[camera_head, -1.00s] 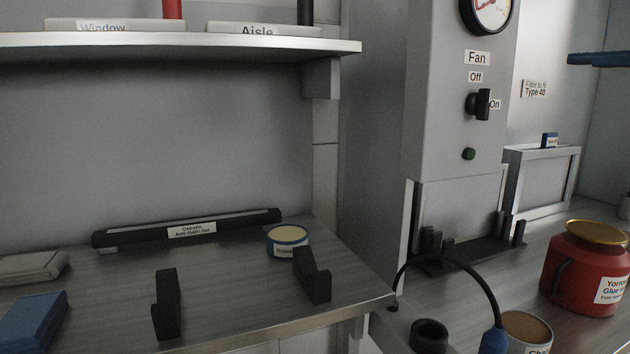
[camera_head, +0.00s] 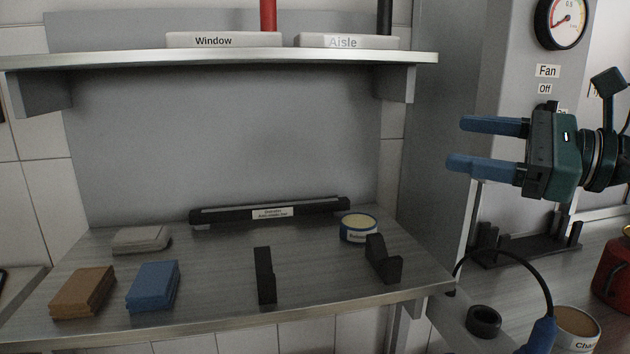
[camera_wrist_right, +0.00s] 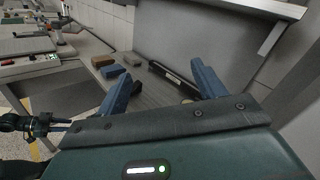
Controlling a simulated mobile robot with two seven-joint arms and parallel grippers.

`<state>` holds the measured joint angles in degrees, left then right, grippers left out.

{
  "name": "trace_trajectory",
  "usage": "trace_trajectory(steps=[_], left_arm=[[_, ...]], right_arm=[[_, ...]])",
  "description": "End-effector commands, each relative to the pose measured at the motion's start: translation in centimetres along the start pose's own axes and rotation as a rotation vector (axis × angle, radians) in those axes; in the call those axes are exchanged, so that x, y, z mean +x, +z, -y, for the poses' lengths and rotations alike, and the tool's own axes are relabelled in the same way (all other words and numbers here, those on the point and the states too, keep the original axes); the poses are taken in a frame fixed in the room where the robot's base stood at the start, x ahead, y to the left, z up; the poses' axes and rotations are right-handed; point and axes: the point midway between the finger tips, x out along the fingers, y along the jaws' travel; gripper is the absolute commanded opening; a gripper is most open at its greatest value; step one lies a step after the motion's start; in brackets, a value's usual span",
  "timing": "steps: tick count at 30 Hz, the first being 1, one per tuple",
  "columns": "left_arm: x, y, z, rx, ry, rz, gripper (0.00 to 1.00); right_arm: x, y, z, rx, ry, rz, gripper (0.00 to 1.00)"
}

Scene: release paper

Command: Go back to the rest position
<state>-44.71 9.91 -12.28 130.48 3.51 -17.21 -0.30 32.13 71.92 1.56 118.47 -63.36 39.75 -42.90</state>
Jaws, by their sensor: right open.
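My right gripper (camera_head: 488,146) is at the right of the head view, in front of the grey fan panel. Its two blue fingers point left, are spread apart and hold nothing. In the right wrist view its fingers (camera_wrist_right: 160,88) frame the lower shelf and the wall behind it. My left gripper is not in the head view.
The lower shelf (camera_head: 215,285) holds a black anti-static bar (camera_head: 225,216), a round tin (camera_head: 358,229), black holders (camera_head: 264,275), and brown (camera_head: 82,291), blue (camera_head: 152,286) and grey (camera_head: 141,239) blocks. An upper shelf (camera_head: 230,57) overhangs it. A red pot (camera_head: 611,275) stands at right.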

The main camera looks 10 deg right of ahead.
Motion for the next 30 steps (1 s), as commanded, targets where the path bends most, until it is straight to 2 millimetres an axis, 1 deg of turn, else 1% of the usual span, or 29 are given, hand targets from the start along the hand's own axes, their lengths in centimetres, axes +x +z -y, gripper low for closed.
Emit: trace_trajectory(steps=[1, 2, 3, 4, 5, 6, 8, 9, 11, 12, 14, 15, 17, 18, 19, 20, 21, 24, 27, 30], left_arm=[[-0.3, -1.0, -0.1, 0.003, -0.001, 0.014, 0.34], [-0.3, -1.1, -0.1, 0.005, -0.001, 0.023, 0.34], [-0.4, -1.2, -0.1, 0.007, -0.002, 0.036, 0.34], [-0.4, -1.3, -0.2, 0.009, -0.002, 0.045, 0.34], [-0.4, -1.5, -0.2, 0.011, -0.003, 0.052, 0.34], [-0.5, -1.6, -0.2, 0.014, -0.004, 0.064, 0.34], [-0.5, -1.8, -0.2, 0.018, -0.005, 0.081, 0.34], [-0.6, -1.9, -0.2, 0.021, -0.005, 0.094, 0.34], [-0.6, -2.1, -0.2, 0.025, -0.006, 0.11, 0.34], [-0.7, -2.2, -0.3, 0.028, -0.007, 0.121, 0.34], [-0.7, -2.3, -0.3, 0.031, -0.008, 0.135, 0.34], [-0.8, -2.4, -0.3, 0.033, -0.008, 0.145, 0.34], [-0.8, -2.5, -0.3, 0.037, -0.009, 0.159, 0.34], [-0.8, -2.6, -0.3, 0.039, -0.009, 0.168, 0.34], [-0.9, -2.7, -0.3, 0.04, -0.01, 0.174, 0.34], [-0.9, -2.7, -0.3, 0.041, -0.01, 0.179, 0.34], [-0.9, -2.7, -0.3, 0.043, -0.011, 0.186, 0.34], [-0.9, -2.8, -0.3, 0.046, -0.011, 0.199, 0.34], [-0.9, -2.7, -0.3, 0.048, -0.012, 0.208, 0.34], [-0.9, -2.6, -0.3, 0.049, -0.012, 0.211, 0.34]], right_arm=[[1.6, -1.4, -0.6, 0.237, 0.03, 0.077, 0.69], [2.4, -2.4, -1.0, 0.382, 0.039, 0.123, 0.69], [3.2, -3.9, -1.5, 0.578, 0.041, 0.182, 0.69], [3.7, -5.1, -1.9, 0.725, 0.036, 0.222, 0.69], [4.1, -6.3, -2.2, 0.876, 0.027, 0.262, 0.69], [4.5, -8.2, -2.8, 1.077, 0.005, 0.31, 0.69], [4.8, -11.4, -3.9, 1.381, -0.046, 0.377, 0.69], [4.9, -13.7, -4.9, 1.584, -0.092, 0.417, 0.69], [4.7, -17.3, -6.8, 1.873, -0.178, 0.472, 0.69], [4.5, -19.6, -8.4, 2.058, -0.245, 0.505, 0.69], [4.0, -22.9, -11.2, 2.307, -0.356, 0.553, 0.69], [3.5, -24.8, -13.4, 2.463, -0.436, 0.581, 0.69], [2.8, -27.4, -17.0, 2.683, -0.572, 0.624, 0.69], [2.2, -28.7, -19.5, 2.817, -0.665, 0.65, 0.69], [1.8, -29.6, -21.4, 2.907, -0.737, 0.669, 0.69], [1.4, -30.3, -23.2, -2.934, 0.792, -0.675, 0.69], [1.0, -31.0, -25.5, -2.808, 0.815, -0.647, 0.69], [0.1, -31.9, -30.4, -2.558, 0.857, -0.594, 0.69], [-0.5, -32.2, -33.4, -2.407, 0.876, -0.564, 0.69], [-0.7, -32.3, -34.8, -2.339, 0.883, -0.55, 0.69]])
